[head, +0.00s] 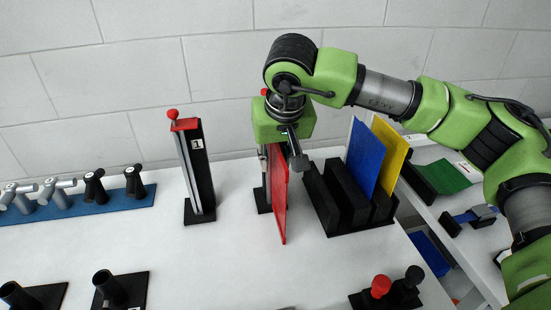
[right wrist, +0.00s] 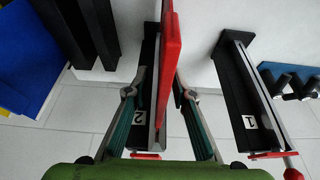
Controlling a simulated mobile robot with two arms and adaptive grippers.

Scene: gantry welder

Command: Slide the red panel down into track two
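The red panel (head: 279,200) hangs upright below my right gripper (head: 291,150), in front of track two (head: 263,180). Track two shows there as a black post with label 2 (right wrist: 139,117), close along the panel's left side. I cannot tell whether the panel's edge is inside the channel. In the head view the panel and gripper hide much of track two. My left gripper is not in view.
Track one (head: 198,170), a black post with a red top, stands to the left. A black slotted rack (head: 325,205) at right holds a blue panel (head: 366,155) and a yellow panel (head: 393,150). Red and black knobs (head: 381,287) stand in front. The table between is clear.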

